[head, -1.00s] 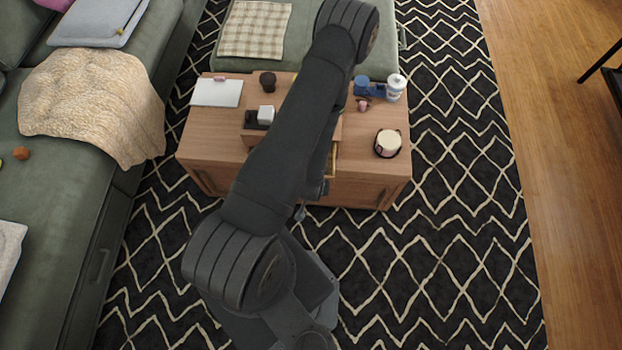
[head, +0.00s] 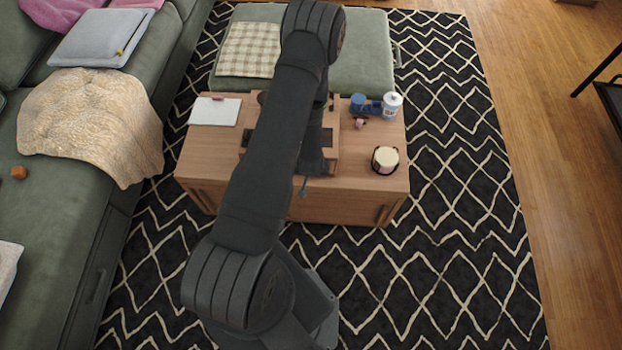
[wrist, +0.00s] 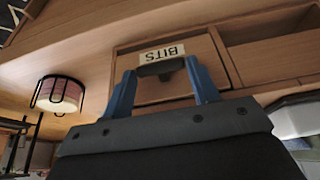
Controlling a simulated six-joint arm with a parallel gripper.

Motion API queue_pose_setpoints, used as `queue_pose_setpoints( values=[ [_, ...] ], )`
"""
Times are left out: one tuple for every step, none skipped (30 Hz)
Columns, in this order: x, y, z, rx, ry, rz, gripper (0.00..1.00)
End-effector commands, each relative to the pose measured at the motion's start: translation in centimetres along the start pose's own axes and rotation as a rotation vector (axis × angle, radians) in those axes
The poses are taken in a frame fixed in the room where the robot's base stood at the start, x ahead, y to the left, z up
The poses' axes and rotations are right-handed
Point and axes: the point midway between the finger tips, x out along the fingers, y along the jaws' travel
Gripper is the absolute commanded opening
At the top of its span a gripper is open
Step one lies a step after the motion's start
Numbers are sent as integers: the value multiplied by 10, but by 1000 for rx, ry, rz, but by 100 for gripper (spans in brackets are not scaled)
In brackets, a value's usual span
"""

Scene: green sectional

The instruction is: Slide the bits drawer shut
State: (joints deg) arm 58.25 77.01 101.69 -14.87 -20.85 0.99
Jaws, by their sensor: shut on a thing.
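The bits drawer (wrist: 150,92) shows in the wrist view as a wooden front with a "BITS" label (wrist: 162,53), upside down in the picture. A dark handle (wrist: 158,69) sits on it. My gripper (wrist: 160,75) has its two blue fingers at either end of this handle and is shut on it. The front looks close to flush with the frame around it; any small gap is hard to tell. In the head view the wooden drawer unit (head: 332,150) stands on the coffee table, and my arm hides the drawer and fingertips.
On the wooden table (head: 350,190) are a cream-topped round container (head: 385,159), a white jar (head: 391,105), blue items (head: 360,104) and white paper (head: 215,111). An open compartment (wrist: 275,55) lies beside the drawer. A green sofa (head: 70,210) is at left.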

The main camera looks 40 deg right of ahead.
Motion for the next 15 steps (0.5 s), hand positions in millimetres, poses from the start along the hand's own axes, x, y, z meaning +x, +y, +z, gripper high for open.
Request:
queue_pose_setpoints(
  values=[
    [1, 0, -4, -1, 6, 1, 13],
    [1, 0, -4, -1, 7, 1, 13],
    [1, 0, -4, -1, 8, 1, 13],
    [1, 0, -4, -1, 9, 1, 13],
    [1, 0, -4, -1, 9, 1, 13],
    [2, 0, -5, -2, 10, 1, 13],
    [2, 0, -5, -2, 11, 1, 13],
    [2, 0, -5, -2, 11, 1, 56],
    [2, 0, -6, -2, 12, 1, 64],
    [2, 0, -5, -2, 12, 1, 70],
    [1, 0, -5, -2, 11, 1, 76],
    [1, 0, -5, -2, 11, 1, 76],
    [1, 0, -5, -2, 10, 1, 76],
    [1, 0, -4, -2, 10, 0, 76],
    [1, 0, -4, -2, 9, 0, 76]
  ],
)
